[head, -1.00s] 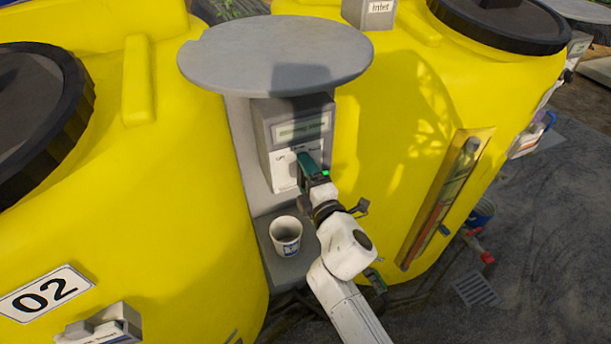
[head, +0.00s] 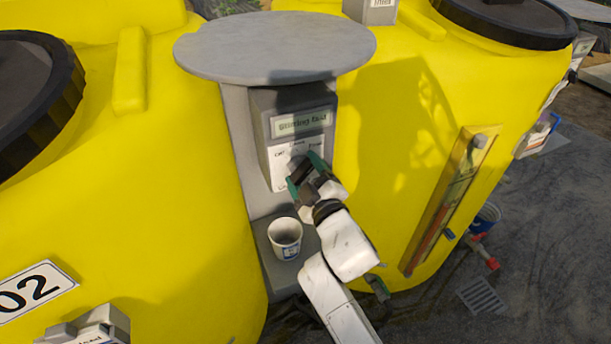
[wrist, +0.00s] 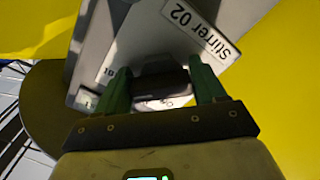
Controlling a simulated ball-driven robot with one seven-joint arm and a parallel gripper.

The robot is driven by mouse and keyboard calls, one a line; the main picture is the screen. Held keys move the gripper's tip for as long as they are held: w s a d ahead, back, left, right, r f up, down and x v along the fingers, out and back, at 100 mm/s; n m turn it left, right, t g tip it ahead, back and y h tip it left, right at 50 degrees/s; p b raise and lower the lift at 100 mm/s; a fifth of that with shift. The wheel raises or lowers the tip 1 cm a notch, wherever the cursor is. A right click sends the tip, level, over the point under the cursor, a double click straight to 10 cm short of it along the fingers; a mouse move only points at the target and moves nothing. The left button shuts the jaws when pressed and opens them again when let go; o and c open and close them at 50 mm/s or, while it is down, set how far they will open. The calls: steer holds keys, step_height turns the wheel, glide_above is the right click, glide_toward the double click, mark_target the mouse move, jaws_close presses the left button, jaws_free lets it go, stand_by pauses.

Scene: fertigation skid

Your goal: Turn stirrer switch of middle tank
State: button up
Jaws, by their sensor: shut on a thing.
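The grey stirrer control box (head: 298,125) hangs between two yellow tanks under a round grey cover. Its white front panel (head: 279,157) faces me. In the wrist view a white plate reading "Stirrer 02" (wrist: 200,30) is on the box, which appears tilted. My gripper (head: 303,172) is at the panel. In the wrist view its green fingers (wrist: 160,90) stand on either side of the dark switch knob (wrist: 160,84) and are shut on it. In the head view the knob is mostly hidden by the gripper, so its setting cannot be read.
A white cup (head: 285,239) stands on a grey ledge just below the box. The round grey cover (head: 275,45) overhangs it. The left tank (head: 180,200) bears an "02" plate (head: 35,286). The right tank (head: 400,130) has a framed gauge (head: 452,195).

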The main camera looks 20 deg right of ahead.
steer(key=shift+f, duration=0.15)
stand_by(0.4)
steer(key=o, duration=1)
steer(key=shift+c, duration=0.2)
steer(key=shift+s, duration=0.1)
steer(key=s+b, duration=0.1)
steer(key=s, duration=0.9)
steer(key=shift+s, duration=0.35)
